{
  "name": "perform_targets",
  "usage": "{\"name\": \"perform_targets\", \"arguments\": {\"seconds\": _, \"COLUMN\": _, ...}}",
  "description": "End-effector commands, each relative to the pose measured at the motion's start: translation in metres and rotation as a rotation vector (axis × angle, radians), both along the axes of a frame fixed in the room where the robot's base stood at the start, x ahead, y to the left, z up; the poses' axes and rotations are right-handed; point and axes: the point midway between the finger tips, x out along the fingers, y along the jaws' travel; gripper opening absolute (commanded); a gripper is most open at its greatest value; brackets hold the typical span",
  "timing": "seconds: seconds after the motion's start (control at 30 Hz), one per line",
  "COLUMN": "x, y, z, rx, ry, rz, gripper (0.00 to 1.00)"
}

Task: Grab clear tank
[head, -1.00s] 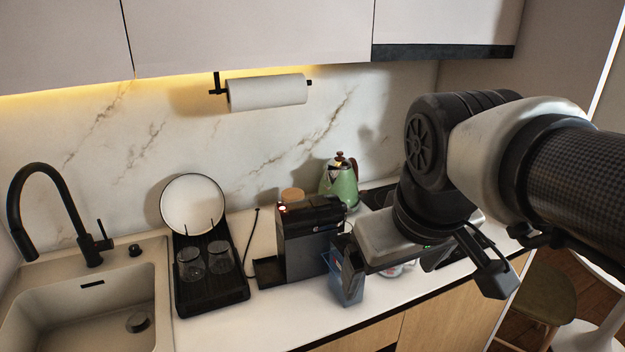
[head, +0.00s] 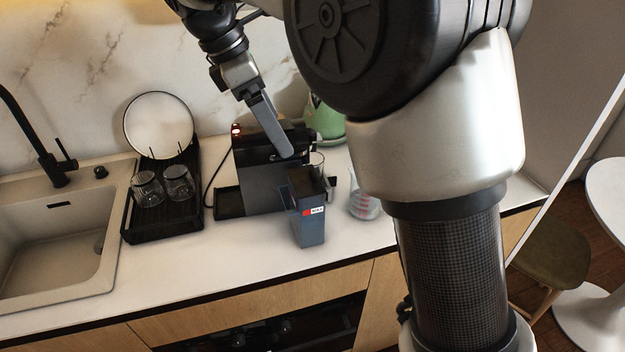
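The clear tank (head: 309,228) is a narrow blue-grey see-through container with a red-and-white label near its top. It stands upright on the counter, at the front right of the black coffee machine (head: 258,178). My gripper (head: 286,152) comes down from the upper left over the coffee machine. Its visible grey finger ends above and a little left of the tank's top, apart from it in the picture. Only one finger shows clearly, so I cannot tell how wide the gripper is open. Nothing shows held in it.
A black drying rack (head: 190,222) with two glasses and a round plate (head: 158,122) is at left, beside the sink (head: 50,235). A glass measuring cup (head: 364,206) is right of the tank. A green kettle (head: 325,122) stands behind. The front counter is clear.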

Motion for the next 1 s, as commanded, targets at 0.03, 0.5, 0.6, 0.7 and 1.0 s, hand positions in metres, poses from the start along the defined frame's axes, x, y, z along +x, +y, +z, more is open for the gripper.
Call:
{"name": "perform_targets", "arguments": {"seconds": 0.03, "x": 0.001, "y": 0.002, "z": -0.004, "rx": -0.006, "ry": 0.005, "rz": 0.011, "gripper": 0.88}}
{"name": "perform_targets", "arguments": {"seconds": 0.5, "x": 0.01, "y": -0.031, "z": -0.087, "rx": -0.009, "ry": 0.009, "rz": 0.012, "gripper": 0.88}}
{"name": "perform_targets", "arguments": {"seconds": 0.6, "x": 0.012, "y": -0.037, "z": -0.102, "rx": -0.009, "ry": 0.01, "rz": 0.013, "gripper": 0.88}}
{"name": "perform_targets", "arguments": {"seconds": 0.7, "x": 0.014, "y": -0.041, "z": -0.111, "rx": -0.007, "ry": 0.008, "rz": 0.012, "gripper": 0.88}}
{"name": "perform_targets", "arguments": {"seconds": 1.0, "x": 0.018, "y": -0.048, "z": -0.139, "rx": -0.009, "ry": 0.009, "rz": 0.012, "gripper": 0.88}}
